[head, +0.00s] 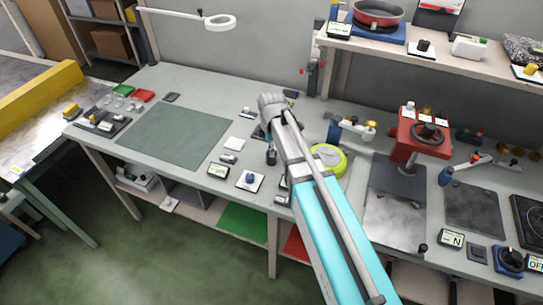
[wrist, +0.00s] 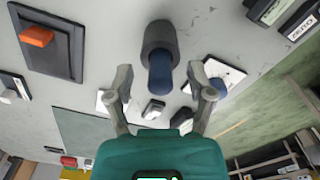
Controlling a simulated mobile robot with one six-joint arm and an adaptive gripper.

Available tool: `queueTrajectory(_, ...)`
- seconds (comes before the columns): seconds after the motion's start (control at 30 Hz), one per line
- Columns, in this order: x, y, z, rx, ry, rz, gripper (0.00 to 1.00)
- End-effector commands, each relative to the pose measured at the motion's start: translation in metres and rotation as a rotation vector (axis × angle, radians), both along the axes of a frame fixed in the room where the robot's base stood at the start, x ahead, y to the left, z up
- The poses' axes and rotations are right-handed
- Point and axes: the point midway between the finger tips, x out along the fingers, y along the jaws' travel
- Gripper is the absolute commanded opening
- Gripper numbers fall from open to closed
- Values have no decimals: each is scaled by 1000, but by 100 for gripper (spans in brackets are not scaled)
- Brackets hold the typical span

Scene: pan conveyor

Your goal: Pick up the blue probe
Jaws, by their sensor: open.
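The blue probe (wrist: 160,74) shows in the wrist view, with its blue end sticking out of a dark cylindrical holder (wrist: 158,38) on the grey bench. The rest of the probe is hidden in the holder. My gripper (wrist: 160,80) is open, with one finger on each side of the blue end in the picture. No contact with it shows, and the depth between them is hard to judge. In the head view a dark cylinder (head: 271,156) stands just left of my arm. My arm covers part of the bench there, and my fingers are not clear.
A white plate with a blue knob (head: 249,178) lies near the holder, close to my right-hand finger in the wrist view. A dark plate with an orange switch (wrist: 37,36) is at upper left there. A yellow-green round object (head: 328,159) stands right of my arm. The green mat (head: 175,135) is clear.

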Motion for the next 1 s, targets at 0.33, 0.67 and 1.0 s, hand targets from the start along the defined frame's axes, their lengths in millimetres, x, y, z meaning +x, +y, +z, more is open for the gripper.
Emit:
queueTrajectory(0.33, 0, 0, 0, 0, 0, 0, 70)
queueTrajectory(0.67, 0, 0, 0, 0, 0, 0, 55)
queueTrajectory(1.0, 0, 0, 0, 0, 0, 0, 0)
